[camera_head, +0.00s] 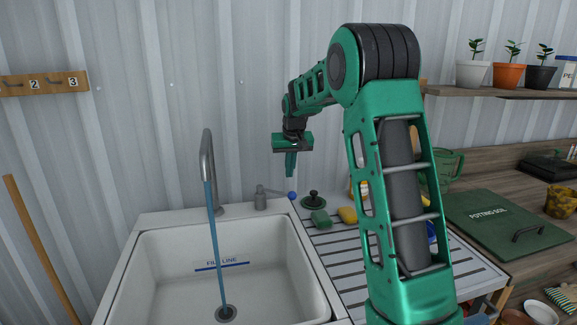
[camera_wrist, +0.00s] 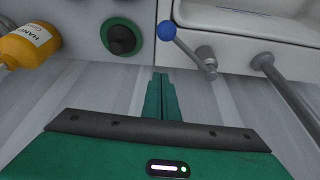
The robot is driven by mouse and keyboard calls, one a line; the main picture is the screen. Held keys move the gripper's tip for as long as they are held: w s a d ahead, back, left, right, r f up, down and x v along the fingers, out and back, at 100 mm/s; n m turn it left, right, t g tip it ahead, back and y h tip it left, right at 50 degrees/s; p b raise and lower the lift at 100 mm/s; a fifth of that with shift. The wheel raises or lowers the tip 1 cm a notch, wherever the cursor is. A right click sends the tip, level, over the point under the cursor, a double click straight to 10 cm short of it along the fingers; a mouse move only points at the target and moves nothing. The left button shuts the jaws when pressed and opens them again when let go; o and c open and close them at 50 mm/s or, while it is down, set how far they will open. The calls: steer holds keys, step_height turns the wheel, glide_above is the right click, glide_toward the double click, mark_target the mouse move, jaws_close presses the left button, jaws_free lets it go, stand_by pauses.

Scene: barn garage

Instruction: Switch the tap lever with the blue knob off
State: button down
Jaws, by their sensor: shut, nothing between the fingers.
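The tap lever (camera_head: 276,192) stands on the sink's back ledge, right of the faucet. Its arm points right and ends in a blue knob (camera_head: 292,195). In the wrist view the lever (camera_wrist: 190,50) and the blue knob (camera_wrist: 167,30) show at the top, just beyond my fingertips. The grey faucet (camera_head: 207,160) has a blue stream of water (camera_head: 217,245) falling into the white sink (camera_head: 150,230). My gripper (camera_head: 290,174) is shut and empty, pointing down above the knob, apart from it. It also shows in the wrist view (camera_wrist: 160,76).
An orange bottle (camera_wrist: 28,44) stands near the wall. My arm hides part of the drainboard. The corrugated wall is close behind.

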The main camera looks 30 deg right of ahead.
mark_target(292, 195)
steer(key=shift+s+a+f, duration=0.15)
steer(key=shift+s+f, duration=0.25)
steer(key=shift+f, duration=0.35)
steer(key=shift+s+a+f, duration=0.1)
steer(key=shift+s+f, duration=0.35)
steer(key=shift+f, duration=0.35)
steer(key=shift+s+a+f, duration=0.15)
steer(key=shift+s+f, duration=0.25)
steer(key=shift+f, duration=0.35)
steer(key=shift+s+d, duration=0.1)
steer(key=shift+s, duration=0.05)
